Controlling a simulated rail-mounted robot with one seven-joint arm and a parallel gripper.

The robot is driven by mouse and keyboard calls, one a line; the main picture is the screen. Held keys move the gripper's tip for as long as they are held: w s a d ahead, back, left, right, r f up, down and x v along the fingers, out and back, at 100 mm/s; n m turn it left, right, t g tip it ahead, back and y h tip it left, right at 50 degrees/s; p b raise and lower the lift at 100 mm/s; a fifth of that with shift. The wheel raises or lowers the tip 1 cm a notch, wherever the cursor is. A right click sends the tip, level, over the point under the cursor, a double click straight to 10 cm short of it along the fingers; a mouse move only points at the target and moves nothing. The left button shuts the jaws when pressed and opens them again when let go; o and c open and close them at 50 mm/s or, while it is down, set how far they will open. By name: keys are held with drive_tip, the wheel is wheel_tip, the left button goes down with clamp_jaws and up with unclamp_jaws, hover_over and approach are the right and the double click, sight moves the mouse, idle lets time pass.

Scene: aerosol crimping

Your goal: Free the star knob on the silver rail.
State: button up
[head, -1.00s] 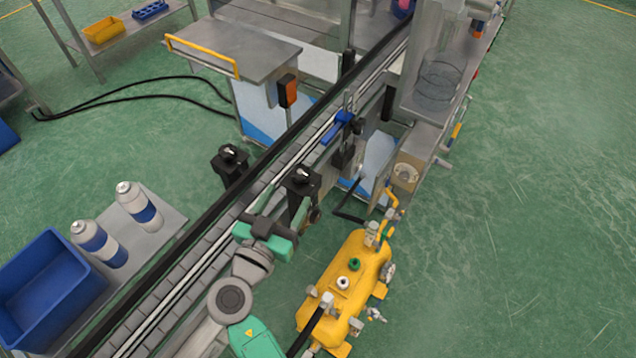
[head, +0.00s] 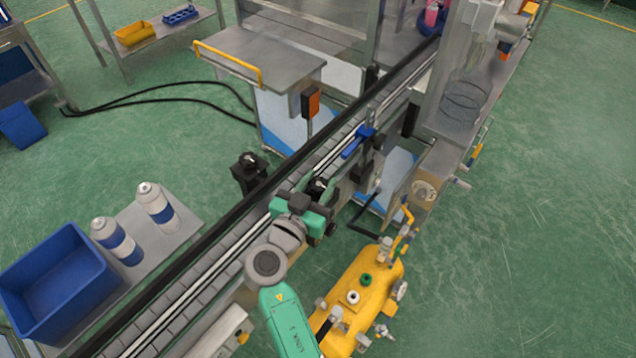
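My gripper (head: 306,210), with its green and dark body, is over the near edge of the conveyor. It sits right beside a black block with a dark knob on top (head: 318,186) and partly covers it. I cannot tell whether they touch. My fingers are too small and hidden to show open or shut. A second black block with a knob (head: 248,161) stands on the far side of the conveyor. A thin silver rail (head: 215,270) runs along the belt. Which knob belongs to the silver rail is not clear from this view.
A blue clamp-like part (head: 358,141) sits over the conveyor farther up. A yellow tank (head: 365,292) stands to the right of my arm. Two spray cans (head: 155,205) and a blue bin (head: 58,285) are on the left. Green floor is clear at right.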

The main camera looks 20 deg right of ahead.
drive_tip(key=shift+c, duration=1.3)
